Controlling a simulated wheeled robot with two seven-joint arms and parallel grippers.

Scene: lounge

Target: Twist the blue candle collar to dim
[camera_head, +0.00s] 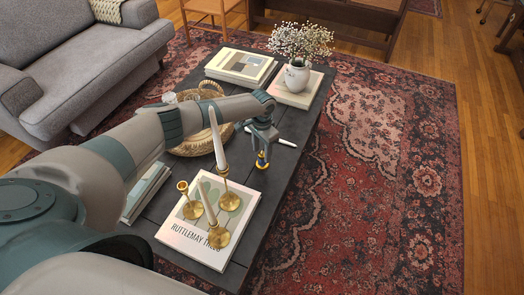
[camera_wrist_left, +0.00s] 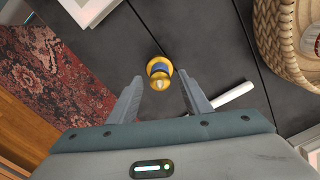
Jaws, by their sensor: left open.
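The blue candle collar (camera_head: 262,156) is part of a small gold and blue candle piece standing on the dark table. In the left wrist view the same piece shows from above, with its gold top and blue collar (camera_wrist_left: 158,66). My left gripper (camera_head: 261,147) is open, pointing down just above the piece. In the left wrist view its two fingers (camera_wrist_left: 160,88) lie on either side, with the piece just beyond their tips and roughly centred between them. I cannot tell from these views whether a finger touches it. My right gripper is not in view.
Gold candlesticks (camera_head: 220,238) with white candles stand on a white book (camera_head: 180,231) to the left. A white stick-like object (camera_wrist_left: 232,96) lies close to one finger. A woven basket (camera_wrist_left: 275,40) and a flower vase (camera_head: 297,76) are farther back. Rug lies right of the table.

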